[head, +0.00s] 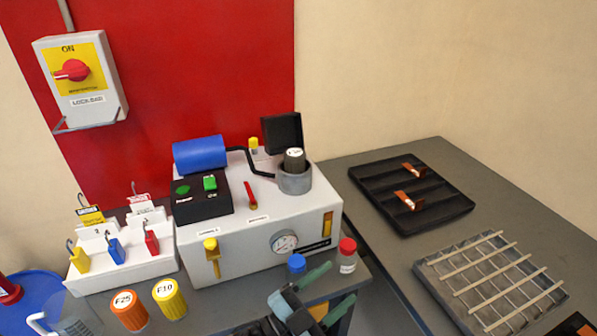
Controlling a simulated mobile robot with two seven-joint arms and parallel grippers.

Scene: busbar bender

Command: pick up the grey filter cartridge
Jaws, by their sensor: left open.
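The grey filter cartridge (294,161) is a dark grey cylinder with a white label on top. It stands upright in a round grey cup (295,182) on top of the white machine (250,235), with its upper part showing and its lower part hidden. The cup's black lid (282,134) stands open behind it. My left gripper (340,283) has green fingers, spread apart with nothing between them. It is in front of the machine at the bottom of the picture, below and to the right of the cartridge and well apart from it. My right gripper does not show.
An orange cartridge (129,310) and a yellow one (169,299) stand at the front left. A blue cap (297,263) and a red-capped bottle (347,256) are close to my left gripper. A black tray (411,196) lies right.

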